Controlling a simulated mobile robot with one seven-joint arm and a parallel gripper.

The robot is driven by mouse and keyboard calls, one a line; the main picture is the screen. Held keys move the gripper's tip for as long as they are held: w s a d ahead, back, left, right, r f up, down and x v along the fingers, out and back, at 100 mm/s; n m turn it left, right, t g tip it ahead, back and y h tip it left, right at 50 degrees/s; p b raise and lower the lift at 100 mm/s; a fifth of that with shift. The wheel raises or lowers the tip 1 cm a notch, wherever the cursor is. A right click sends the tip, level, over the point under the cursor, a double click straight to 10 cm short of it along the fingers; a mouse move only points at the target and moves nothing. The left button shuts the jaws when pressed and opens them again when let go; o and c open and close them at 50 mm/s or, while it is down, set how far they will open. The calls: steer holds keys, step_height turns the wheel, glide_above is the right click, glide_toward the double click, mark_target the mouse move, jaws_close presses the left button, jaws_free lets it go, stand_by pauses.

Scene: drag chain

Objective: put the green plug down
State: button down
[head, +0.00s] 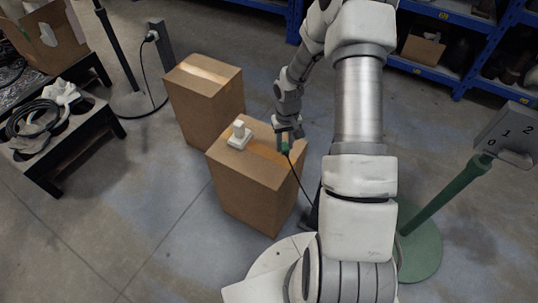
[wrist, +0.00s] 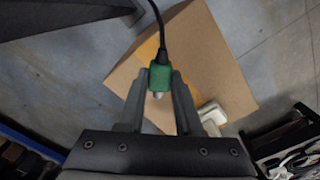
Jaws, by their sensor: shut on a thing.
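The green plug (wrist: 160,78) is held between the two fingers of my gripper (wrist: 159,90) in the wrist view, with a black cable running up from it. In the head view, my gripper (head: 287,140) is over the right part of the nearer cardboard box (head: 250,190), and the green plug (head: 286,147) shows as a small green patch below the fingers. The cable hangs down past the box's right side. I cannot tell whether the plug touches the box top.
A white device (head: 240,136) stands on the same box top, left of my gripper. A second cardboard box (head: 205,105) stands behind. A black table (head: 55,140) with cables is at left, a green-based post (head: 420,245) at right. Blue shelves (head: 440,75) line the back.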

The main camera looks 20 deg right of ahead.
mark_target(271, 159)
steer(key=w+a+f, duration=0.1)
steer(key=w+a+f+b, duration=0.1)
steer(key=w+a+f, duration=0.1)
steer(key=shift+a, duration=0.25)
steer(key=shift+f+b, duration=0.8)
steer(key=shift+f, duration=1.05)
steer(key=shift+f, duration=0.2)
steer(key=c, duration=0.6)
jaws_free()
